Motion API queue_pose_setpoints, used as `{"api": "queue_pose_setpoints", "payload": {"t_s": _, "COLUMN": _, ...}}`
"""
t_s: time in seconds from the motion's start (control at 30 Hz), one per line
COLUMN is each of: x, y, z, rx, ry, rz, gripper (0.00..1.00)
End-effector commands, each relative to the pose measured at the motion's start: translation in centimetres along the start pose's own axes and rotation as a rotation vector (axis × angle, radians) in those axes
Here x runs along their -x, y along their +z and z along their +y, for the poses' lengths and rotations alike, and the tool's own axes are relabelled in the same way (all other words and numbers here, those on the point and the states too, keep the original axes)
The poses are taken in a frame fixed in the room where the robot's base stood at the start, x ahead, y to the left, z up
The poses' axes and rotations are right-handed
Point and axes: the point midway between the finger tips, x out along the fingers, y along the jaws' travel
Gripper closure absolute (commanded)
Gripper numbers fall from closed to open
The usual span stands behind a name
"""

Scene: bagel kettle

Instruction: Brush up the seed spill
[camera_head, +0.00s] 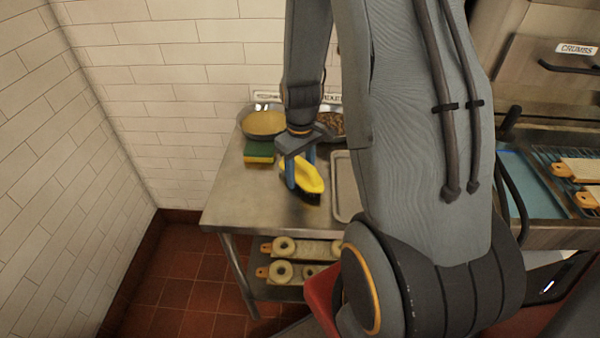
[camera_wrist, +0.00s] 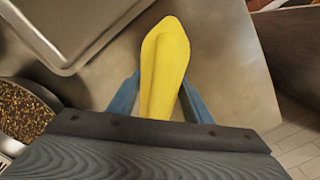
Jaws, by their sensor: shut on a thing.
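My gripper (camera_head: 301,172) is shut on a yellow brush (camera_head: 310,178) with dark bristles and holds it over the left part of the steel table (camera_head: 235,203). The bristles point down near the tabletop; I cannot tell if they touch. In the wrist view the brush's yellow body (camera_wrist: 168,55) sits between my blue fingers (camera_wrist: 157,100). A bowl of mixed seeds (camera_head: 331,122) stands at the back, partly hidden by my arm, and its seeds also show at the left of the wrist view (camera_wrist: 20,112). I see no loose spilled seeds on the visible tabletop.
A green and yellow sponge (camera_head: 259,151) and a bowl of yellow grain (camera_head: 264,122) stand at the back left. A metal tray (camera_head: 343,190) lies right of the brush, partly behind my arm. Boards with bagels (camera_head: 284,247) sit on the lower shelf. The front left tabletop is clear.

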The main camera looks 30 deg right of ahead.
Motion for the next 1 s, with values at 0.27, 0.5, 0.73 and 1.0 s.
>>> {"api": "queue_pose_setpoints", "payload": {"t_s": 0.27, "x": 4.3, "y": 0.4, "z": 0.5, "rx": -0.013, "ry": 0.001, "rz": 0.001, "gripper": 0.79}}
{"api": "queue_pose_setpoints", "payload": {"t_s": 0.5, "x": 6.5, "y": 0.3, "z": 0.3, "rx": -0.009, "ry": 0.001, "rz": 0.002, "gripper": 0.79}}
{"api": "queue_pose_setpoints", "payload": {"t_s": 0.73, "x": 8.1, "y": 0.2, "z": 0.2, "rx": -0.006, "ry": 0.001, "rz": 0.001, "gripper": 0.79}}
{"api": "queue_pose_setpoints", "payload": {"t_s": 1.0, "x": 8.1, "y": 0.2, "z": 0.2, "rx": -0.006, "ry": 0.001, "rz": 0.001, "gripper": 0.79}}
